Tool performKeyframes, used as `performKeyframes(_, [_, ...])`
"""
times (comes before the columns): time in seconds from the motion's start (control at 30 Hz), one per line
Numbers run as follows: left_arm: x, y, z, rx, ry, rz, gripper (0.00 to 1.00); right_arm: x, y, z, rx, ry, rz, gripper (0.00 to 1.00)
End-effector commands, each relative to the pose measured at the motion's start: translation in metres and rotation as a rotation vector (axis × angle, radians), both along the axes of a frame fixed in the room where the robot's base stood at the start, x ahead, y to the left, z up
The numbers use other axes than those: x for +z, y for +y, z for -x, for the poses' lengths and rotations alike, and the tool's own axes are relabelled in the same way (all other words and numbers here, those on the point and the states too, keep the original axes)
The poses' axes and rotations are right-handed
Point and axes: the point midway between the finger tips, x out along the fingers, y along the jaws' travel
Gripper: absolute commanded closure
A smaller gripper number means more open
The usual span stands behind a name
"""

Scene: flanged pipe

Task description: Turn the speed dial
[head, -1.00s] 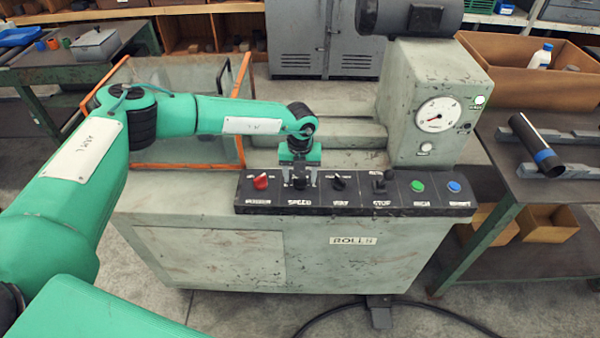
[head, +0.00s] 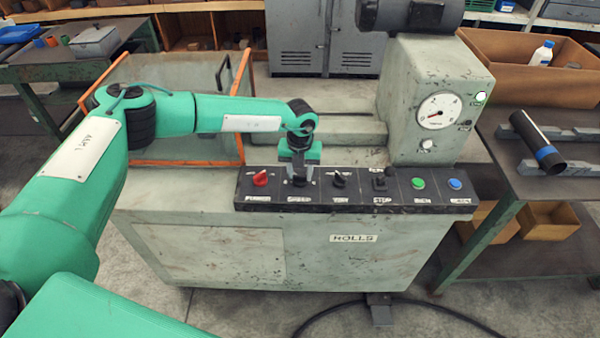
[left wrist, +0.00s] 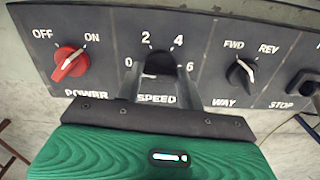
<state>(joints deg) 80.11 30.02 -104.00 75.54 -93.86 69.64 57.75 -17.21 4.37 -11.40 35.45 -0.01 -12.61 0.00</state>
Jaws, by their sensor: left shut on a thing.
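The speed dial is a black knob on the dark sloped control panel (head: 407,203). It shows in the left wrist view (left wrist: 159,64), between the marks 0, 2, 4 and 6 and above the word SPEED. My left gripper (head: 299,182) points down over the panel and is shut on the dial. In the left wrist view its fingers (left wrist: 158,78) stand on both sides of the knob. I cannot make out where the dial's pointer stands. My right gripper is not in view.
A red power knob (left wrist: 70,64) is left of the dial, its pointer towards ON. The black WAY knob (left wrist: 240,73) is right, then a stop switch (head: 379,184), a green button (head: 418,184) and a blue button (head: 454,185). A round gauge (head: 438,111) is behind.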

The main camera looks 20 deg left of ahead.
Motion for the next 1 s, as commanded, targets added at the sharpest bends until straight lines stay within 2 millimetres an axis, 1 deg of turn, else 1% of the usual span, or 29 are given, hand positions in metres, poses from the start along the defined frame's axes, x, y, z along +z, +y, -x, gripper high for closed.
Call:
performKeyframes(0.03, [-0.002,0.0,-0.001,-0.027,-0.001,0.002,0.85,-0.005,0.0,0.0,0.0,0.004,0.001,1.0])
performKeyframes(0.13, [-0.002,0.001,-0.001,-0.101,-0.001,0.002,0.85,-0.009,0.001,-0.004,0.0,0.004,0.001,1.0])
performKeyframes(0.2, [-0.003,0.001,-0.001,-0.162,-0.002,0.002,0.85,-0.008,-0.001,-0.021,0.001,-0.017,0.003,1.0])
performKeyframes(0.23, [-0.003,0.0,-0.001,-0.19,-0.003,0.002,0.85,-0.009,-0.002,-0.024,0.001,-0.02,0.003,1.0])
performKeyframes(0.83, [-0.003,0.001,-0.001,-0.761,-0.005,0.001,0.85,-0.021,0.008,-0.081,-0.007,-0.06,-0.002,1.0])
performKeyframes(0.97, [-0.003,0.0,-0.001,-0.885,-0.005,0.001,0.85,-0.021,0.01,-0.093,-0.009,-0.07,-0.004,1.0])
performKeyframes(1.0, [-0.002,0.0,-0.001,-0.923,-0.005,0.002,0.85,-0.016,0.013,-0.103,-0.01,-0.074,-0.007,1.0])
